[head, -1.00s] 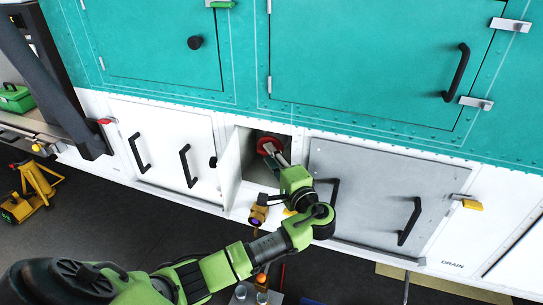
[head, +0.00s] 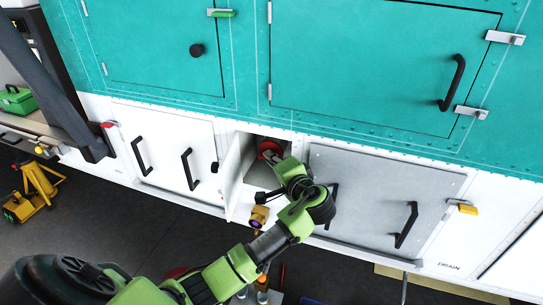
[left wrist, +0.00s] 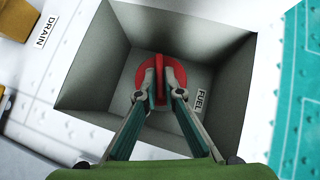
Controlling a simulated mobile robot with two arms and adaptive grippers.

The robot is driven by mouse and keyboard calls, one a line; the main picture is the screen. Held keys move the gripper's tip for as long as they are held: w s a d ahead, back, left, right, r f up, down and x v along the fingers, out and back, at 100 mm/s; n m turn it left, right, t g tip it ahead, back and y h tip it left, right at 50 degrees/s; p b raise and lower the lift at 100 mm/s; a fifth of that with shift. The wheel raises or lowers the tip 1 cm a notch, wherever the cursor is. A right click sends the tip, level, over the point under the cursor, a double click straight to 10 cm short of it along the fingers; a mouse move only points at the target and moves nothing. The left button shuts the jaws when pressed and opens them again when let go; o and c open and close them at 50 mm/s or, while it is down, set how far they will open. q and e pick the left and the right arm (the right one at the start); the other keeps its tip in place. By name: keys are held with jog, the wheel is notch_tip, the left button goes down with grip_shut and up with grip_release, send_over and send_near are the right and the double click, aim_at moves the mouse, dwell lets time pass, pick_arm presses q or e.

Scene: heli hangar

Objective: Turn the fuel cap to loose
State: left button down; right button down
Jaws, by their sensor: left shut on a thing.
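The red fuel cap (head: 270,149) sits at the back of a small open recess in the white lower panel. In the left wrist view the cap (left wrist: 142,78) is a red disc with a raised grip bar, beside a FUEL label (left wrist: 200,101). My left gripper (left wrist: 160,88) reaches into the recess, its two fingers shut on the cap's bar from both sides. In the head view my left gripper (head: 284,165) is partly hidden by its own wrist. My right gripper is not in view.
The recess's small white door (head: 233,174) stands open on the left. A grey panel with black handles (head: 375,200) is on the right, and white doors (head: 165,150) are on the left. A brass fitting (head: 259,217) sits below the recess. A yellow jack (head: 35,192) stands on the floor.

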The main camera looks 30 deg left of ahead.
pick_arm(q)
jog(key=shift+s+a+r+n+h+p, duration=0.1)
jog(key=shift+a+r+n+h+p, duration=0.1)
jog(key=shift+n+h+p, duration=1.05)
jog(key=shift+a+r+n+h+p, duration=0.2)
jog(key=shift+n+h+p, duration=0.5)
jog(key=shift+h+p, duration=1.05)
jog(key=shift+s+a+r+n+h+p, duration=0.2)
jog(key=shift+n+h+p, duration=0.85)
jog(key=shift+h, duration=0.75)
jog(key=shift+w, duration=0.15)
jog(key=c, duration=2.2)
grip_release()
